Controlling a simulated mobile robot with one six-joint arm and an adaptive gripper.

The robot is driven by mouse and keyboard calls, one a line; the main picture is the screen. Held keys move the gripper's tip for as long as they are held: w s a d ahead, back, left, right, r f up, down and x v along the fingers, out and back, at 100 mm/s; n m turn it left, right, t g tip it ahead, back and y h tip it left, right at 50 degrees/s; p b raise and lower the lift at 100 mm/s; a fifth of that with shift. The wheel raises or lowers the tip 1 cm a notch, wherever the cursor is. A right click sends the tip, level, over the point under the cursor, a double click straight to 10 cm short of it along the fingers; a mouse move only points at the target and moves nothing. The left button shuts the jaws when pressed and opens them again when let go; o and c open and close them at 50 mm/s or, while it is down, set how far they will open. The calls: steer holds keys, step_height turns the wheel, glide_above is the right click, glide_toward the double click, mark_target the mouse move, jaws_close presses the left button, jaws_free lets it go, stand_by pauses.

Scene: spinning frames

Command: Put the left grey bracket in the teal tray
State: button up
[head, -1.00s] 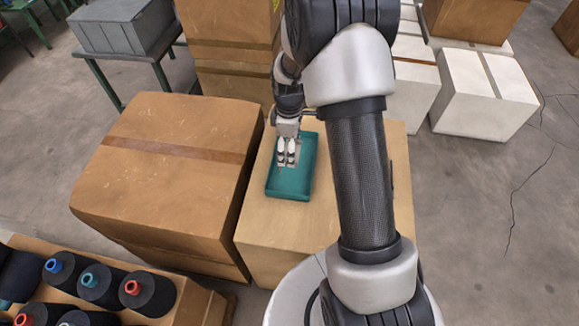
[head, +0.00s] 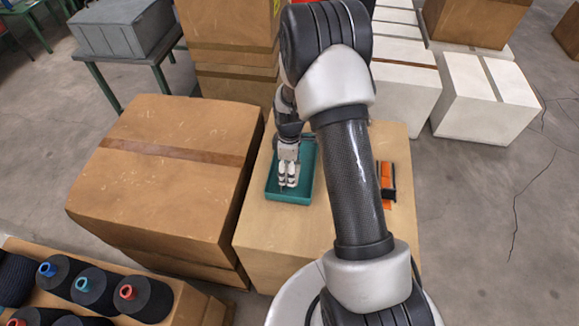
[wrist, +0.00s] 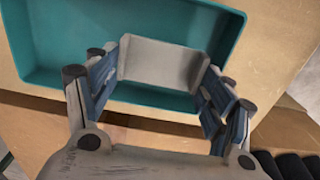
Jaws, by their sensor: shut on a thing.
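The teal tray (head: 308,165) lies on top of a light brown box. It also fills the upper part of the wrist view (wrist: 40,68). My gripper (head: 289,184) is over the near part of the tray, pointing down. In the wrist view my gripper (wrist: 160,82) is shut on a grey bracket (wrist: 162,63), with a finger on each side of its pale plate. The bracket is within the tray's outline there; I cannot tell whether it touches the tray floor. In the head view the bracket is mostly hidden by the fingers.
An orange and black item (head: 387,183) lies on the light brown box (head: 270,235), right of my arm. A large cardboard box (head: 165,165) stands close on the left. White boxes (head: 485,95) stand behind right.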

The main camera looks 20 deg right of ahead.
steer(key=o, duration=1.1)
steer(key=shift+f, duration=0.15)
step_height(320, 180, up, 22)
steer(key=s+a+m+t+p, duration=0.1)
steer(key=s+a+m+p, duration=0.1)
steer(key=p, duration=0.1)
steer(key=s+a+r+m+t, duration=0.1)
steer(key=s+a+r+m, duration=0.2)
steer(key=s+r, duration=0.5)
steer(key=s+a+r+m+t, duration=0.1)
steer(key=s+r+m, duration=0.1)
steer(key=s, duration=0.3)
steer(key=s+a+r+m, duration=0.1)
steer(key=s+r+m, duration=0.1)
steer(key=s, duration=0.3)
steer(key=s+a+r+m+t, duration=0.1)
steer(key=s+a+r+m, duration=0.1)
steer(key=s, duration=0.3)
steer(key=shift+s+r+t, duration=0.15)
steer(key=shift+r+t, duration=0.15)
steer(key=shift+r, duration=0.05)
